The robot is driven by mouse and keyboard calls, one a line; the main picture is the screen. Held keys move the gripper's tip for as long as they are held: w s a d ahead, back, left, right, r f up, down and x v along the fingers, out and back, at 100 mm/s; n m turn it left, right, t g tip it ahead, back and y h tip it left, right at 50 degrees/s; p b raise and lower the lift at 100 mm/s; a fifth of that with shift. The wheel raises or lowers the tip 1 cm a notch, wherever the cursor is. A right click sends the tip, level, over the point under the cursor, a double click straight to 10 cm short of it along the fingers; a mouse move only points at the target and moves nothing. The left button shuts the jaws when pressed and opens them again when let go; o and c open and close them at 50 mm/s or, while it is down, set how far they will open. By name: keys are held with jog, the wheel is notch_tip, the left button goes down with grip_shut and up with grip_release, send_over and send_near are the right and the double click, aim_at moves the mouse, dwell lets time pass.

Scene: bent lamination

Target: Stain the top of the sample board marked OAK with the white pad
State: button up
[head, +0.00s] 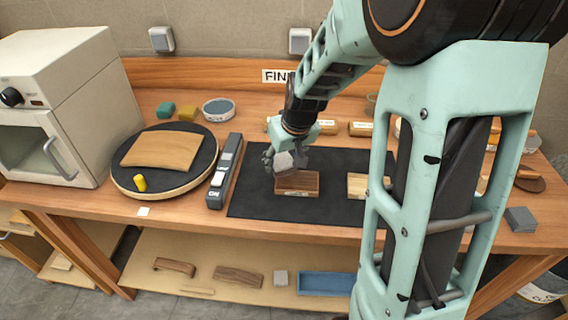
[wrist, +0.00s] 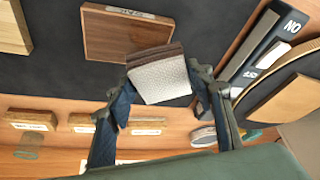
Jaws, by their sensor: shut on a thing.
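A brown sample board (head: 298,183) lies on the dark mat (head: 255,200). It also shows in the wrist view (wrist: 112,38), where its small pale label is upside down and seems to read OAK. My gripper (head: 283,157) is shut on the white pad (head: 284,161), at the board's far left side in the head view. In the wrist view my gripper (wrist: 162,82) holds the woven pad (wrist: 163,82) between both fingers. The pad's far edge is dark brown and overlaps the board's edge; I cannot tell whether it touches.
A paler board (head: 357,186) lies to the right on the mat, partly behind my arm. A grey switch bar (head: 224,172) and a round turntable (head: 123,183) with a curved wood piece stand left. Small labelled blocks (head: 362,129) and a round tin (head: 219,109) are behind.

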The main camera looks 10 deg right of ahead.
jog(key=shift+r+p, duration=0.95)
jog(key=shift+r, duration=0.85)
